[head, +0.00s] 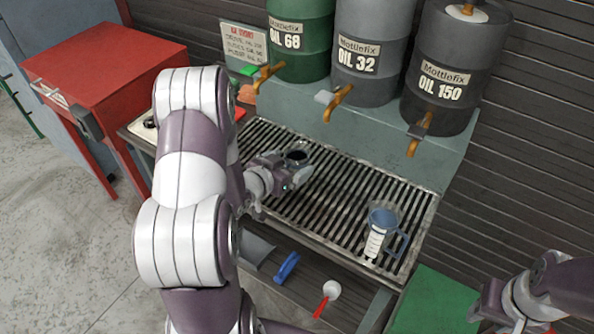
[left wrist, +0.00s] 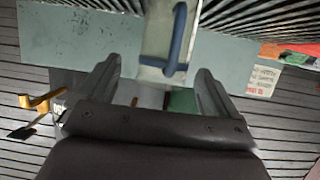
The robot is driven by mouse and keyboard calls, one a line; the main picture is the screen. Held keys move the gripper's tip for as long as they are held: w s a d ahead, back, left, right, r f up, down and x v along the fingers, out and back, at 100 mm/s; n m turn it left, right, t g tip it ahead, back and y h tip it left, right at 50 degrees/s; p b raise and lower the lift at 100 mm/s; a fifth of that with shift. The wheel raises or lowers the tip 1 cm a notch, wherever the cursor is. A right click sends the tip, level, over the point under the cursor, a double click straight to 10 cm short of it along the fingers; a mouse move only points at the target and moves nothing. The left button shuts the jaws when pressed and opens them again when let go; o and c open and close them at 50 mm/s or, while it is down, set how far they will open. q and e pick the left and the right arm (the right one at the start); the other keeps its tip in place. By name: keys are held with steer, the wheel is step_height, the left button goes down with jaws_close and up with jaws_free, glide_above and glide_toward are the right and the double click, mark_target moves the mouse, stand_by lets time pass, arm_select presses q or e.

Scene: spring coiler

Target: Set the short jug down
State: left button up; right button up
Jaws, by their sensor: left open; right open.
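A jug (head: 297,151) shows as a dark round rim at my left gripper (head: 296,168), over the back middle of the slatted grate (head: 335,210). In the left wrist view a pale jug with a blue handle (left wrist: 179,40) is in front of and between the fingertips of my open left gripper (left wrist: 160,70). My gripper hides its base in the head view, so I cannot tell if it touches the grate. Another clear jug (head: 377,240) with a blue rim, blue handle and white scale stands upright at the grate's right. My right gripper (head: 497,306) is open and empty at lower right.
Green OIL 68 (head: 300,38), grey OIL 32 (head: 370,45) and dark OIL 150 (head: 452,70) drums stand behind the grate, their orange taps overhanging it. A red cabinet (head: 105,60) is at left. A blue object (head: 287,266) and red-handled scoop (head: 330,291) lie below the grate. The grate between the jugs is clear.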

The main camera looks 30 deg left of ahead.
mark_target(290, 163)
arm_select(q)
steer(key=x, duration=0.4)
steer(key=shift+a+f, duration=0.1)
steer(key=shift+a, duration=0.15)
steer(key=shift+s, duration=0.1)
steer(key=c, duration=1.2)
